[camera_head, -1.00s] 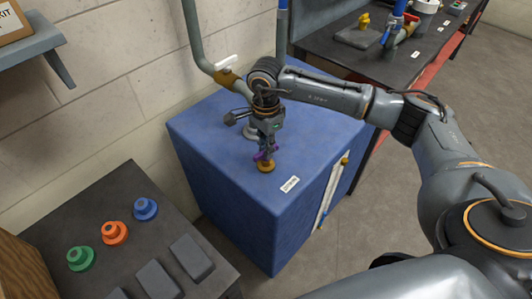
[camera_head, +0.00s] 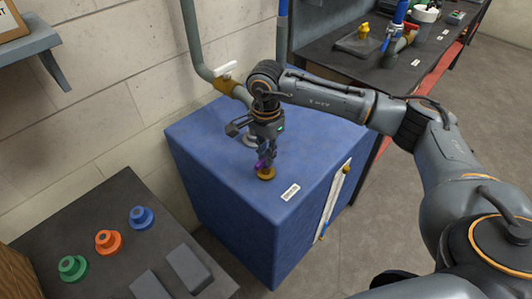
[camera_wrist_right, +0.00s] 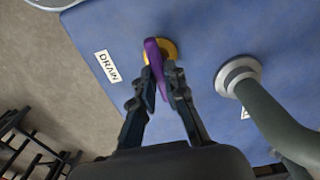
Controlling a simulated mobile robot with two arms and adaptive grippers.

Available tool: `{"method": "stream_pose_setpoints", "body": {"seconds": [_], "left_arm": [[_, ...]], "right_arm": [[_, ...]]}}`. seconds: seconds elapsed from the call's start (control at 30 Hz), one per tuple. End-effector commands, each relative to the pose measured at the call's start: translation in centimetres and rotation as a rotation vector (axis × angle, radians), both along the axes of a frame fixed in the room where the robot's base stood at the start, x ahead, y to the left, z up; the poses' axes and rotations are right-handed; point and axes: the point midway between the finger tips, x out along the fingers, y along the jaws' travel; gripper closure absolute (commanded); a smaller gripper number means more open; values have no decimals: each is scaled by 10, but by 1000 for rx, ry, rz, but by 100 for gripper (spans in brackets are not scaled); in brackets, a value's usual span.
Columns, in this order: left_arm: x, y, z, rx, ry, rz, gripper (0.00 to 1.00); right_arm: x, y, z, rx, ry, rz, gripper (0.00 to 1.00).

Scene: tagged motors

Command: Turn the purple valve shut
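The purple valve handle (camera_head: 262,162) sits on a round brass base (camera_head: 266,174) on top of the blue cabinet (camera_head: 205,140). My right gripper (camera_head: 268,158) points down at it from above and partly hides it. In the right wrist view, the purple handle (camera_wrist_right: 153,52) stands on the brass base (camera_wrist_right: 170,48). The fingers of my right gripper (camera_wrist_right: 163,82) are closed in on both sides of the handle, with its near part between them. My left gripper is not in view.
A grey pipe with a pale flange (camera_wrist_right: 238,76) rises close to the valve. A dark bench with green, orange and blue knobs (camera_head: 141,217) is at lower left. A workbench (camera_head: 400,62) stands behind at right.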

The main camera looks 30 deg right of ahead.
Motion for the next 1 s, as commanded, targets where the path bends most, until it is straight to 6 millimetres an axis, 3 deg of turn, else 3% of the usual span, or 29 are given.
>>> {"method": "stream_pose_setpoints", "body": {"seconds": [0.03,0.1,0.5,1.0], "left_arm": [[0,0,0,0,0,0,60],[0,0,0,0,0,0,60],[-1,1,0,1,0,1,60],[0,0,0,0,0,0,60]], "right_arm": [[1,0,1,0,-3,1,79],[1,0,1,0,-2,1,65],[1,0,7,0,-3,0,65],[1,0,101,1,-5,1,65]]}}
